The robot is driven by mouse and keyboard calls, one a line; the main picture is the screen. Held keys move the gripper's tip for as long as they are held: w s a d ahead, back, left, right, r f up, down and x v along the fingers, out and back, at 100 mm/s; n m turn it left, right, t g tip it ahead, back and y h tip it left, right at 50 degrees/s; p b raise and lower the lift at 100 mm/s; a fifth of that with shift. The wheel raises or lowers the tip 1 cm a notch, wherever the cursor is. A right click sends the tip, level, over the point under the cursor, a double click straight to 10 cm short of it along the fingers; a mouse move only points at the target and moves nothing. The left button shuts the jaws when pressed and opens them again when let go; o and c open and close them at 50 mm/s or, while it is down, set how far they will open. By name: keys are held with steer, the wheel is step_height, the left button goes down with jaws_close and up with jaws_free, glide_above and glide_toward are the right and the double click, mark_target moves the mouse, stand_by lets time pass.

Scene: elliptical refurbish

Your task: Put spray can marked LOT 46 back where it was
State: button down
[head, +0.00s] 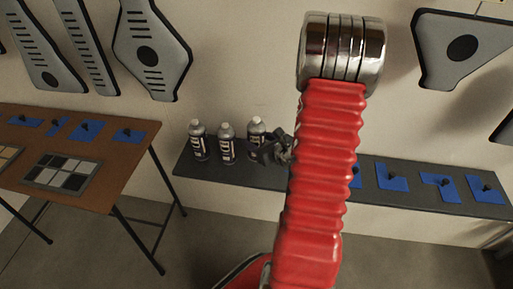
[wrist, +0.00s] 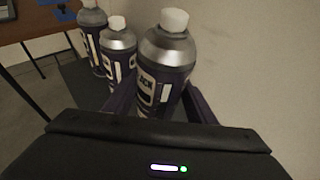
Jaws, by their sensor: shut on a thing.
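Three similar spray cans with white caps, silver shoulders and dark labelled bodies stand upright in a row on a dark shelf (head: 240,178). My gripper (head: 264,150) is at the right-hand can (head: 256,128) and shut on it. In the wrist view that can (wrist: 168,55) is nearest, between the two dark purple fingers (wrist: 160,103). The middle can (head: 227,145) and the left can (head: 198,142) stand to its left; the wrist view shows the middle can (wrist: 118,48) and the left can (wrist: 92,30) behind. No LOT number is readable on any can.
My red arm hides the middle of the shelf. Blue mats (head: 391,176) with small dark parts lie on the shelf's right half. A brown table (head: 110,168) at left holds a dark-and-light grid tray (head: 33,181) and more blue mats (head: 130,136). Grey panels (head: 152,75) hang on the wall.

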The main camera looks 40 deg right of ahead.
stand_by(0.3)
steer(key=shift+f, duration=2.05)
steer(key=shift+f, duration=0.15)
steer(key=c, duration=0.8)
jaws_free()
